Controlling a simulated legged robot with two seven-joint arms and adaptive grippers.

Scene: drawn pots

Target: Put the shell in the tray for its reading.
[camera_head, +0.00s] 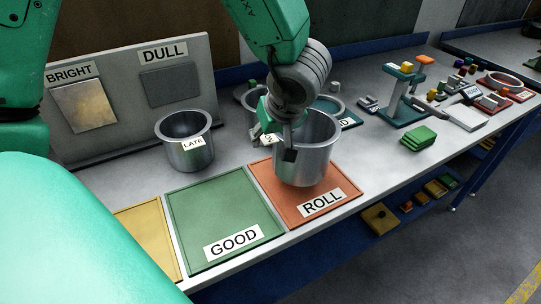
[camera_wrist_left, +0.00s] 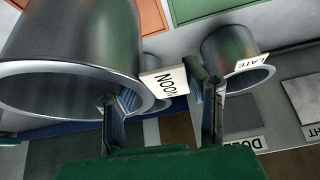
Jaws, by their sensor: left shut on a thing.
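A large metal pot-shaped shell (camera_head: 312,150) is over the orange-red tray marked ROLL (camera_head: 345,190), upright or nearly so. I cannot tell whether its base touches the tray. My left gripper (camera_head: 279,140) is shut on its near-left wall at the rim, one finger inside. The wrist view shows the shell (camera_wrist_left: 75,45) large, with a NOON label (camera_wrist_left: 166,88) between my fingers (camera_wrist_left: 160,95). A second metal shell labelled LATE (camera_head: 184,150) stands left, behind the green tray marked GOOD (camera_head: 215,205). A third metal shell (camera_head: 247,97) is partly hidden behind my gripper. My right gripper is out of view.
A yellow tray (camera_head: 148,235) lies left of the green one. A grey board holds a BRIGHT plate (camera_head: 85,105) and a DULL plate (camera_head: 170,85). A teal tray (camera_head: 350,121) is behind the held shell. Green blocks (camera_head: 419,138) and a teal stand (camera_head: 403,110) are to the right.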

